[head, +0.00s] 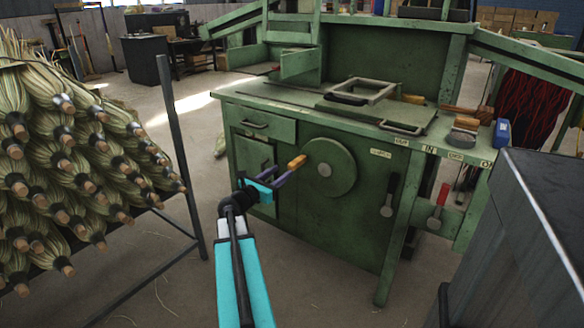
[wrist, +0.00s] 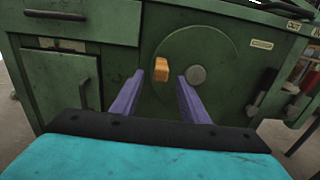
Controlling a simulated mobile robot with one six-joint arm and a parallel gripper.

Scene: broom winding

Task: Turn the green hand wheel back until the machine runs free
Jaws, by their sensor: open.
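The green hand wheel (head: 336,180) is a flat disc on the front of the green machine (head: 380,235), with a grey hub at its middle. An orange handle (head: 297,162) sticks out from the wheel's upper left. In the wrist view, the handle (wrist: 161,70) shows ahead of and between my gripper's two purple fingers, and the grey hub (wrist: 196,75) shows just beyond the right finger. My gripper (head: 280,179) is open, with its fingers pointing at the wheel just below the handle. I cannot tell whether a finger touches the handle.
A drawer (head: 262,124) and a cupboard door are left of the wheel. A dark lever (head: 389,197) and a red-handled lever (head: 438,207) hang at the right. A rack of brooms (head: 70,160) stands left, a dark metal box (head: 535,235) right. Floor between is clear.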

